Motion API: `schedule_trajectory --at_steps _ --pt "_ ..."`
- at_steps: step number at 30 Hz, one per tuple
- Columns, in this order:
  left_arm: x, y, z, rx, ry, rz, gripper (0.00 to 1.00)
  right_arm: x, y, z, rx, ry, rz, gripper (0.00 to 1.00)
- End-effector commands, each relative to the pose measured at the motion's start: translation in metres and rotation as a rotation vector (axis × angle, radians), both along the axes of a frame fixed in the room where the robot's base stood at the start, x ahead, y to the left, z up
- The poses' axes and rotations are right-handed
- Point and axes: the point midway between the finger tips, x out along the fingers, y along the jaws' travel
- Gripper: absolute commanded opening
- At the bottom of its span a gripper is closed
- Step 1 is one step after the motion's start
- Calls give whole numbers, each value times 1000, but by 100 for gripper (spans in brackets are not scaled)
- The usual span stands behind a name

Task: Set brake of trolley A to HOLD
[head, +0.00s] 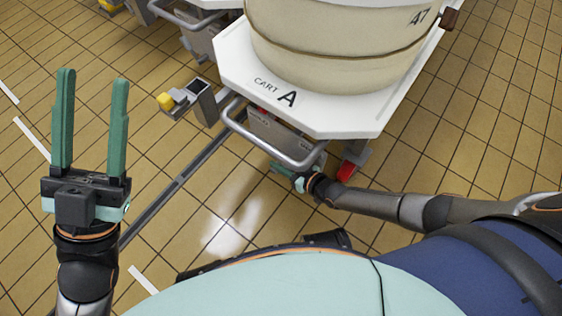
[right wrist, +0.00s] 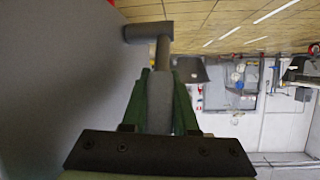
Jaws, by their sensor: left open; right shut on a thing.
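Trolley A (head: 230,70) is a white cart with "CART A" printed on its deck, at upper middle in the head view. A grey tubular handle (head: 262,150) juts from its near side. Behind it is a grey panel (head: 275,132) with small, unreadable markings. My right gripper (head: 282,171) is low beside the handle, partly hidden. In the right wrist view its green fingers are shut on a grey lever (right wrist: 160,100), which joins a grey cross-piece (right wrist: 150,30). The brake's setting cannot be read. My left gripper (head: 91,125) is open and empty, left of the trolley.
A large beige vat (head: 330,45) marked 47 stands on the trolley. A grey post with a yellow knob (head: 166,101) stands left of the handle, by a floor rail (head: 180,180). A red part (head: 347,171) shows under the trolley's near corner. Another cart is behind. Tiled floor in front is clear.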

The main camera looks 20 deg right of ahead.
Motion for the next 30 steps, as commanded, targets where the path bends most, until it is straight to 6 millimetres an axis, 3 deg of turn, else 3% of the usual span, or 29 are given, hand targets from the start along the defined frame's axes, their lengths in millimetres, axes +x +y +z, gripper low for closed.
schedule_trajectory --at_steps 20,30 --pt "0 -1 -1 7 0 -4 50 -1 0 0 -1 2 1 0" --pt "-1 3 37 -12 -7 -8 50 9 8 8 -100 130 -2 0"
